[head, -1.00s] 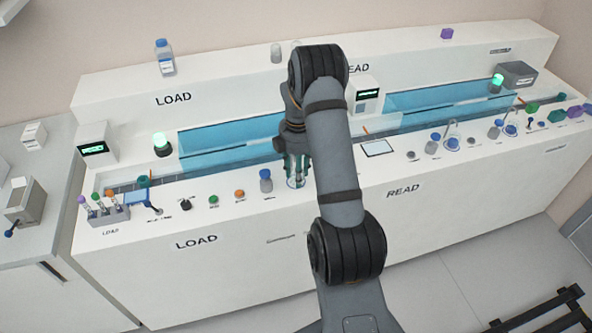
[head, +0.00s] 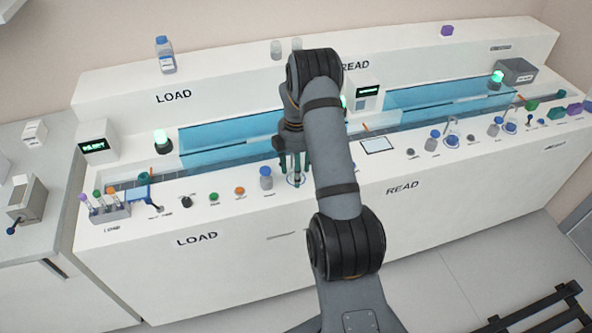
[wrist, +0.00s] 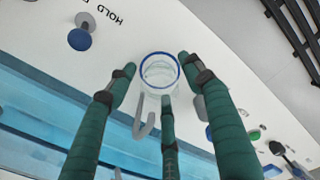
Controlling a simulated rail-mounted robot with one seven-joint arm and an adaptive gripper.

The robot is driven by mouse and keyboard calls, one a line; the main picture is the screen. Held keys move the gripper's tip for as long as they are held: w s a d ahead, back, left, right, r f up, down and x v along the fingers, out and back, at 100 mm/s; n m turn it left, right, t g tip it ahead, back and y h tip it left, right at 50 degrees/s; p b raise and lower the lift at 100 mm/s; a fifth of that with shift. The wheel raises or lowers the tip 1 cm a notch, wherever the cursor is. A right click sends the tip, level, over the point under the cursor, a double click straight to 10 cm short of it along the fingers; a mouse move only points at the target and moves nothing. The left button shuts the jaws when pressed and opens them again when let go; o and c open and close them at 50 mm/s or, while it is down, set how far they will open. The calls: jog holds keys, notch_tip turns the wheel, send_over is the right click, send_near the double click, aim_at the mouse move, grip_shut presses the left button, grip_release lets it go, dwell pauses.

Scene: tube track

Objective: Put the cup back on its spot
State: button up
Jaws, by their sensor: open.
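My gripper (head: 296,172) has green fingers and points down over the front ledge of the long white bench. In the wrist view, the fingers (wrist: 155,85) are spread apart around a clear cup (wrist: 158,72). The cup has a blue ring at its edge; I cannot tell whether this is its rim or a mark on the bench. A grey hook-shaped piece (wrist: 145,122) shows beside the cup. No finger clearly touches the cup. In the head view, the fingers hide most of the cup.
A blue-capped bottle (head: 266,177) stands just left of my gripper. Orange (head: 239,191), green (head: 214,198) and black (head: 187,201) knobs sit further left. A tube rack (head: 109,212) stands at the left end. A blue-walled channel (head: 220,137) runs behind.

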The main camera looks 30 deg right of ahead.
notch_tip(320, 180, up, 12)
jog(key=shift+r, duration=0.2)
dwell(0.5)
dwell(0.4)
